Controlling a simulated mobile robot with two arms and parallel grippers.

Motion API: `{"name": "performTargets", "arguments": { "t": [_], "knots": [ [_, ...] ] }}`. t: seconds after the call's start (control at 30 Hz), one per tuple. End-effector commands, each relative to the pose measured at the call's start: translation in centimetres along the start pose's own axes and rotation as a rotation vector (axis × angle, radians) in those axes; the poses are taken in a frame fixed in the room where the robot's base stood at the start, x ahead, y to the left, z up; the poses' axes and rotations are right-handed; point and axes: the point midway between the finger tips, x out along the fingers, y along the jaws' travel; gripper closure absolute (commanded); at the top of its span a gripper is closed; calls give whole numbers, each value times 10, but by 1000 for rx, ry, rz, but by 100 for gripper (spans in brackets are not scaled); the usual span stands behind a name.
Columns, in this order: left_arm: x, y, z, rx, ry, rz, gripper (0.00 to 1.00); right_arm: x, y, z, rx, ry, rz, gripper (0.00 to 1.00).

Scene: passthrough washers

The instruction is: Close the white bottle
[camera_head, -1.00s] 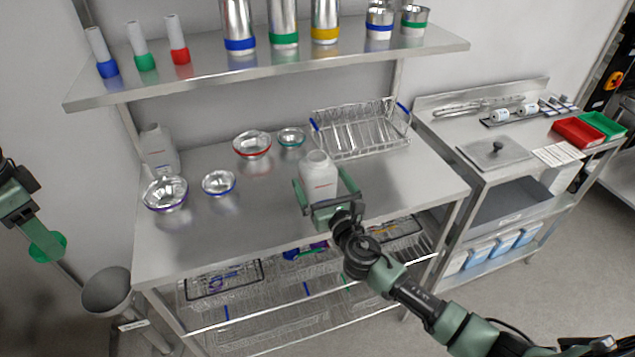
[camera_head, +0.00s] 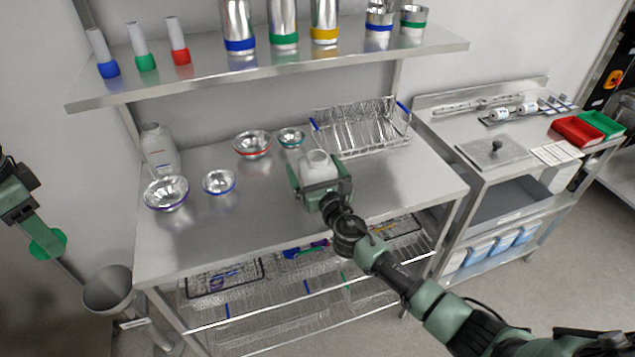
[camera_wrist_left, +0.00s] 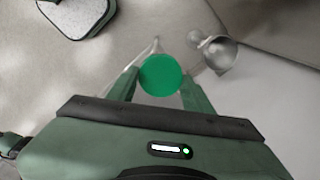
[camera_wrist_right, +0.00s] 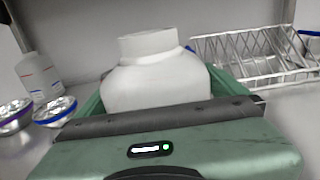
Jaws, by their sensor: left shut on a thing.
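The white bottle (camera_head: 317,163) stands upright on the steel table, with no cap on its neck. It also fills the middle of the right wrist view (camera_wrist_right: 155,75). My right gripper (camera_head: 320,172) is around the bottle body, a finger on either side; the fingers look spread, and contact is hard to make out. My left gripper (camera_wrist_left: 160,85) is shut on a round green cap (camera_wrist_left: 160,75). In the head view the green cap (camera_head: 48,243) is at the far left, off the table and well away from the bottle.
A second pale bottle (camera_head: 158,150) stands at the table's back left. Several metal bowls (camera_head: 166,192) sit on the left and middle. A wire rack (camera_head: 362,130) is behind the bottle. A shelf (camera_head: 270,66) overhangs the back. The table's front middle is clear.

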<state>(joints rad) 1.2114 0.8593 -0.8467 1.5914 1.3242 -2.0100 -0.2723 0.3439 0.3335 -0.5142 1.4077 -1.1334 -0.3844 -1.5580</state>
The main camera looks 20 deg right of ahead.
Motion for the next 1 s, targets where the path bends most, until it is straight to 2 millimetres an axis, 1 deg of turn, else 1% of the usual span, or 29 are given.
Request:
{"name": "performTargets", "arguments": {
  "t": [0.03, 0.07, 0.1, 0.17, 0.2, 0.23, 0.47, 0.57, 0.67, 0.77, 0.87, 0.9, 0.97, 1.0],
  "knots": [
    [0, 0, 0, 0, 0, 0, 87, 0, 0, 0, 0, 0, 0, 14],
    [0, 0, 0, 0, 0, 0, 87, 0, 0, 0, 0, 0, 0, 22],
    [0, 0, 0, 0, 0, 0, 87, 0, 0, 0, 0, 0, 0, 33],
    [0, 0, 0, 0, 0, 0, 87, 0, 0, 0, 0, 0, 0, 50],
    [0, 0, 0, 0, 0, 0, 87, 0, 0, 0, 0, 0, 0, 61],
    [0, 0, 0, 0, 0, 0, 87, 0, 0, 0, 0, 0, 0, 66],
    [-1, 0, 0, 0, 0, 0, 87, 0, 0, 1, 0, 0, 0, 66],
    [-3, 0, 0, 0, 0, 0, 87, 0, 0, 6, 0, -1, 0, 66],
    [-8, 0, 0, 0, 0, 0, 87, 0, 0, 16, -2, -3, 1, 66],
    [-18, 0, 0, 0, 0, 0, 87, 0, 0, 33, -1, -3, 0, 66],
    [-26, 0, 0, 0, 0, 0, 87, 0, -1, 56, -2, -6, 1, 66],
    [-32, 0, 0, 0, 0, 0, 87, 0, 0, 68, -1, -6, 2, 66],
    [-35, 0, 0, 0, 0, 0, 87, 0, 0, 84, -2, -7, 2, 66],
    [-39, 0, 0, 0, 0, 0, 87, 0, -1, 98, -4, -7, 2, 66]
  ]
}}
